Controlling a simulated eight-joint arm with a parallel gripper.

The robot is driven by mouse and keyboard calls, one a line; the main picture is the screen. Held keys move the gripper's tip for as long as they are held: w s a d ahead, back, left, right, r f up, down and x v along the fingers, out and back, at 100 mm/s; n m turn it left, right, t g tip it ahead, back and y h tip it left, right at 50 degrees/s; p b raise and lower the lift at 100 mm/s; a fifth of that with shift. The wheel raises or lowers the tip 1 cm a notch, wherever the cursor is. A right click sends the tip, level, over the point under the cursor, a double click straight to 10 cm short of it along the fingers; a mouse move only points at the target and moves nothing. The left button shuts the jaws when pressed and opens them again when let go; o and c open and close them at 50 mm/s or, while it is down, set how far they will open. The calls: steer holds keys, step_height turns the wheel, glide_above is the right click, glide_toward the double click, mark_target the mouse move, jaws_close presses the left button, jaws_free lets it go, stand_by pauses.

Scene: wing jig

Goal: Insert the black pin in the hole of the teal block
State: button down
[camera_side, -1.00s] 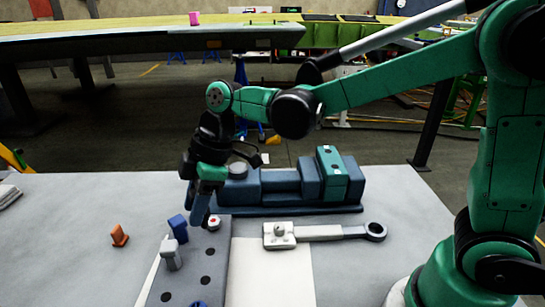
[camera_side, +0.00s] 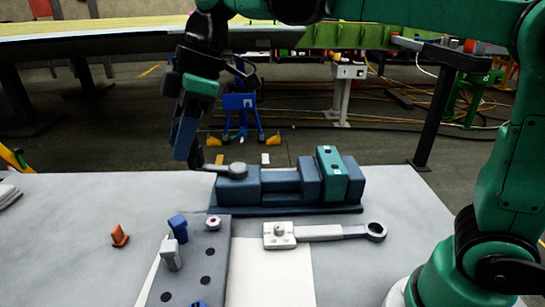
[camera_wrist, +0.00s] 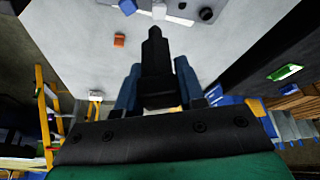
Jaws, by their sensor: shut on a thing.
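My gripper (camera_side: 186,145) is raised above the back left of the table, its blue fingers pointing down. In the wrist view the blue fingers (camera_wrist: 158,88) are shut on the black pin (camera_wrist: 155,55), a stepped dark piece whose narrower end points away from the wrist. In the side view the pin is mostly hidden by the fingers, with a dark part (camera_side: 197,155) showing beside them. The teal block (camera_side: 333,185) stands in the dark blue vise-like fixture to the right of my gripper. Dark spots show on its top and front. The pin is well apart from the block.
A grey plate with holes (camera_side: 190,262) carries blue and grey pegs and a red-centred nut. An orange piece (camera_side: 120,236) and a ring-ended tool (camera_side: 335,233) lie nearby.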

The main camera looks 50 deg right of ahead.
steer(key=d+f+m, duration=0.1)
steer(key=d+m, duration=0.2)
steer(key=d, duration=1.1)
steer(key=m+t+h, duration=0.1)
steer(key=m+t, duration=0.1)
steer(key=m, duration=0.1)
glide_above(325, 166)
steer(key=s, duration=0.1)
step_height(325, 166, down, 3)
steer(key=shift+d+f, duration=0.2)
steer(key=shift+f, duration=1.15)
steer(key=shift+d+f, duration=0.2)
steer(key=shift+f, duration=1.1)
steer(key=shift+f, duration=0.1)
steer(key=shift+f, duration=1.35)
